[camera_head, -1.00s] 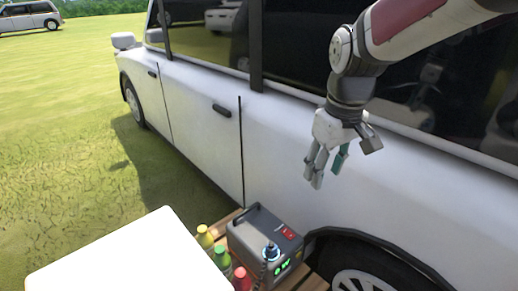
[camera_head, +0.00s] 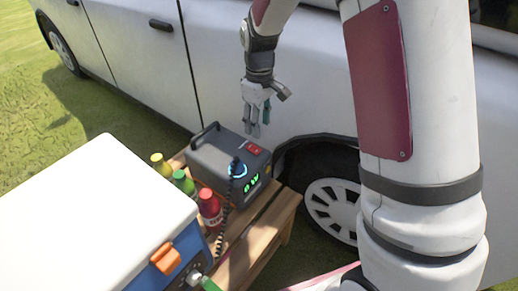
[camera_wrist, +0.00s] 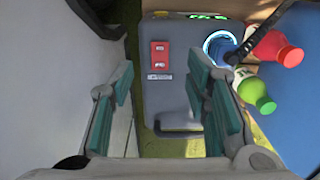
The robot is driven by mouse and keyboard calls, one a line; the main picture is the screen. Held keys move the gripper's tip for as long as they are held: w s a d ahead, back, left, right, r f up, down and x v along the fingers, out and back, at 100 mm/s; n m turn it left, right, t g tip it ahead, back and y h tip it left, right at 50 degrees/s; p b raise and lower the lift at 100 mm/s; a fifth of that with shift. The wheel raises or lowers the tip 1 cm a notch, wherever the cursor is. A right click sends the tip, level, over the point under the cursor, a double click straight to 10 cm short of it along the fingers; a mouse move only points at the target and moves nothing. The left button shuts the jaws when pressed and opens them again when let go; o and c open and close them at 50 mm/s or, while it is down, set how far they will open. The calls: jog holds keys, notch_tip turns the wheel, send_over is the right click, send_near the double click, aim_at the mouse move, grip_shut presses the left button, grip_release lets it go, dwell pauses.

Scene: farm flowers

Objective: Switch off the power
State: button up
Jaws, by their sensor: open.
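A grey power box (camera_head: 214,157) with a carrying handle sits on a wooden crate-like stand beside the white car. My gripper (camera_head: 256,130) hangs fingers down just above and behind the box, open and empty. In the wrist view, the box (camera_wrist: 171,98) lies below and between the open fingers, with the red switch (camera_wrist: 160,54) ahead of the fingertips.
The white car (camera_head: 145,60) stands close behind the box. Yellow, green and red bottles (camera_head: 209,209) stand left of it. A white-lidded blue cooler (camera_head: 90,215) is at front left. The wooden stand (camera_head: 262,222) has bare slats in front.

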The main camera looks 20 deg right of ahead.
aim_at(259, 152)
notch_tip(259, 152, down, 9)
jog(key=b, duration=0.3)
jog(key=shift+f, duration=0.2)
